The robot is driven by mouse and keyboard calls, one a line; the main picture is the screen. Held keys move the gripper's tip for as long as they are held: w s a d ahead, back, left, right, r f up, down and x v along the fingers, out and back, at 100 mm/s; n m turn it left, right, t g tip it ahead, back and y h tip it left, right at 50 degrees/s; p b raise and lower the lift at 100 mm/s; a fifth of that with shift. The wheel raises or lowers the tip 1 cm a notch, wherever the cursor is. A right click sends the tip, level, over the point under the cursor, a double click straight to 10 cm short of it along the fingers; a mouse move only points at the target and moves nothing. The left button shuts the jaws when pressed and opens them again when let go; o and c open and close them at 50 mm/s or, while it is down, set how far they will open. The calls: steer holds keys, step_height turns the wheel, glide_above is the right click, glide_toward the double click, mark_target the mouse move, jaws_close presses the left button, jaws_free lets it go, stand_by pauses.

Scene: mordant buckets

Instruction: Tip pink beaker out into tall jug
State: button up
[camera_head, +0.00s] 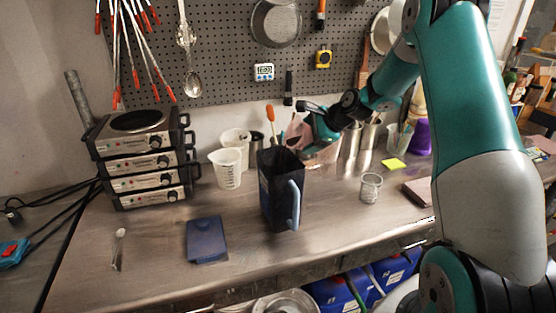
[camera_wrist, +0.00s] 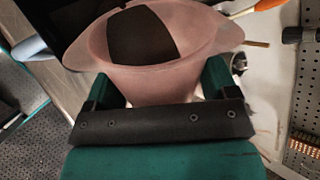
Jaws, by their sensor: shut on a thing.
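The tall jug (camera_head: 270,192) is dark with a blue handle and stands upright near the middle of the steel bench. The pink beaker (camera_head: 322,155) is behind and to the right of the jug's top, partly hidden by my gripper (camera_head: 318,130). In the wrist view the pink beaker (camera_wrist: 100,56) sits between my fingers (camera_wrist: 158,82), which are shut on it. A dark patch shows inside its wide mouth; I cannot tell if it is contents. The dark jug and blue handle (camera_wrist: 28,48) show at upper left there. Beaker tilt is unclear.
A stack of hot plates (camera_head: 145,170) stands at left. A blue flat item (camera_head: 206,240) lies at front left. A small glass beaker (camera_head: 370,188) and a yellow pad (camera_head: 393,163) are at right.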

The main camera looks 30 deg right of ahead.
steer(key=shift+r+h, duration=0.2)
steer(key=shift+h, duration=0.1)
stand_by(0.4)
steer(key=shift+a+f+n+g+h+b, duration=0.35)
steer(key=shift+h+b, duration=0.25)
steer(key=shift+b, duration=0.25)
stand_by(1.0)
